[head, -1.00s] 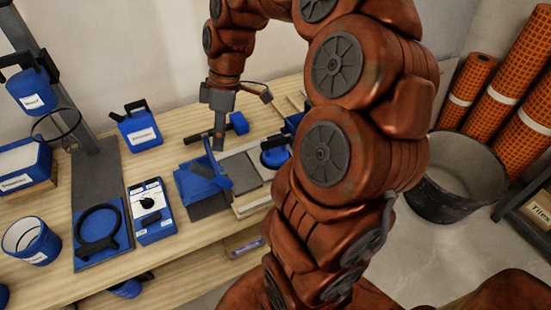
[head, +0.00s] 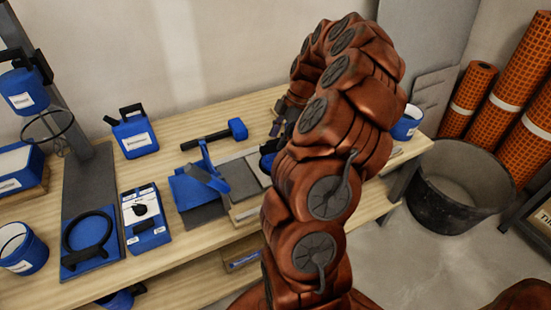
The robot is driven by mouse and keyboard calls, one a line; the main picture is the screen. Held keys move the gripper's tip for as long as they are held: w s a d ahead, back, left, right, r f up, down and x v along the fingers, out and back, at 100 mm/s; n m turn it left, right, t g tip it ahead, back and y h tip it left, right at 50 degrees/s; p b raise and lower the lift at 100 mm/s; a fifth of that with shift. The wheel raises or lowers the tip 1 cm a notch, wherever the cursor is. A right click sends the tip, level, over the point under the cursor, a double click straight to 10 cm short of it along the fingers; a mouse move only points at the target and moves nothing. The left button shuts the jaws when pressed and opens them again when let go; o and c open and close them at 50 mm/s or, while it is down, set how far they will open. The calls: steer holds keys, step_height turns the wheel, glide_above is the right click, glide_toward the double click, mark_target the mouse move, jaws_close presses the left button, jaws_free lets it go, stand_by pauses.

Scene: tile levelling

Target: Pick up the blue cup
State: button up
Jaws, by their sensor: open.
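A blue cup-like container (head: 407,122) with a white label stands upright on the right part of the bench, just right of my arm. A similar open blue cup (head: 22,247) with a white label stands at the bench's left front, cut by the picture edge. I cannot tell which one the task names. My arm covers the middle of the view. Only a small dark part of my gripper (head: 278,127) shows at the arm's left side, above the bench. Its fingertips are hidden behind the arm, and I see nothing held.
The wooden bench (head: 90,282) holds a blue mallet (head: 236,129), a blue-handled tool on grey tiles (head: 242,180), a blue jug (head: 134,134), a meter (head: 145,220) and a ring tool (head: 88,235). A black tub (head: 455,205) and orange rolls (head: 470,95) stand on the right.

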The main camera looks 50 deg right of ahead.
steer(key=shift+w+d+p+x, duration=0.1)
steer(key=shift+p+x, duration=0.1)
steer(key=shift+x, duration=1.15)
steer(key=shift+w+d+p+x, duration=0.1)
steer(key=shift+w+p+x, duration=0.05)
steer(key=shift+x, duration=1.2)
jaws_close()
